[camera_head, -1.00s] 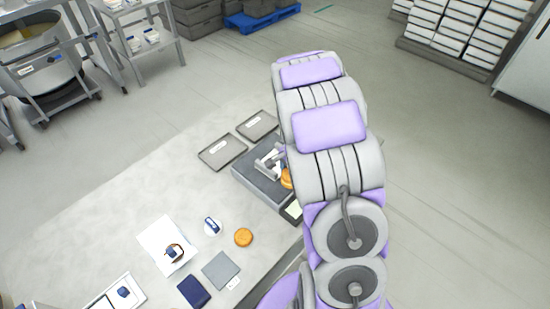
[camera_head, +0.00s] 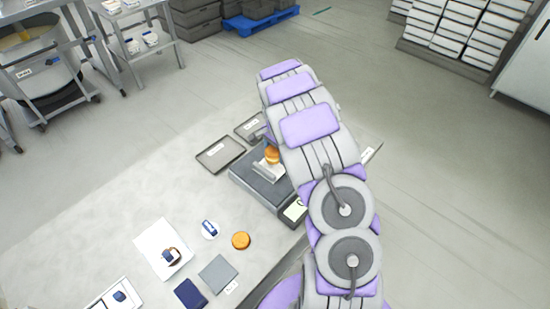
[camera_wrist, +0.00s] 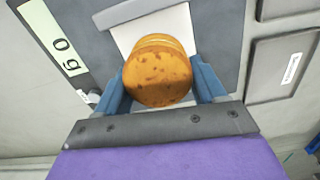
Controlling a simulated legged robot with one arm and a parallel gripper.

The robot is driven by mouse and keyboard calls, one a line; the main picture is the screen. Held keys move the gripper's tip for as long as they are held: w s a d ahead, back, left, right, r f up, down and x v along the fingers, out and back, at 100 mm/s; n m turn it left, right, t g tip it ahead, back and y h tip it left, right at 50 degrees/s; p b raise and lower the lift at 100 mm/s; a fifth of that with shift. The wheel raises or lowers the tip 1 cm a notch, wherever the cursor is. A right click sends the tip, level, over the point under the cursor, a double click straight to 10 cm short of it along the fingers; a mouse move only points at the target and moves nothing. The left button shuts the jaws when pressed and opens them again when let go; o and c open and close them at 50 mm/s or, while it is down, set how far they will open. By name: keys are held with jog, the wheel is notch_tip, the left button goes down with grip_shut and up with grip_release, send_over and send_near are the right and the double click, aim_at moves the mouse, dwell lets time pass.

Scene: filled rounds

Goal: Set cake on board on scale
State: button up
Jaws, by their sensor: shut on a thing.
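An orange-brown round cake (camera_wrist: 158,75) is between the two blue fingers of my gripper (camera_wrist: 161,88), which is shut on it. A pale board (camera_wrist: 165,28) lies on the dark grey scale (camera_wrist: 218,25) beyond the cake. The scale's display (camera_wrist: 58,40) reads 0 g. In the head view the cake (camera_head: 272,155) appears at the far end of the board (camera_head: 268,171) on the scale (camera_head: 253,185). My arm hides most of the gripper there. I cannot tell whether the cake touches the board.

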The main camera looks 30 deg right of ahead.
aim_at(278, 157)
jog(key=f, duration=0.2)
jog(key=d+f, duration=0.1)
jog(key=shift+d+f, duration=0.15)
jog(key=shift+f, duration=0.25)
jog(key=shift+a+r, duration=0.15)
jog(key=shift+a, duration=0.45)
jog(key=shift+o, duration=1.4)
jog(key=shift+a, duration=0.2)
jog(key=o, duration=0.3)
jog(key=shift+o, duration=0.7)
jog(key=shift+d, duration=0.6)
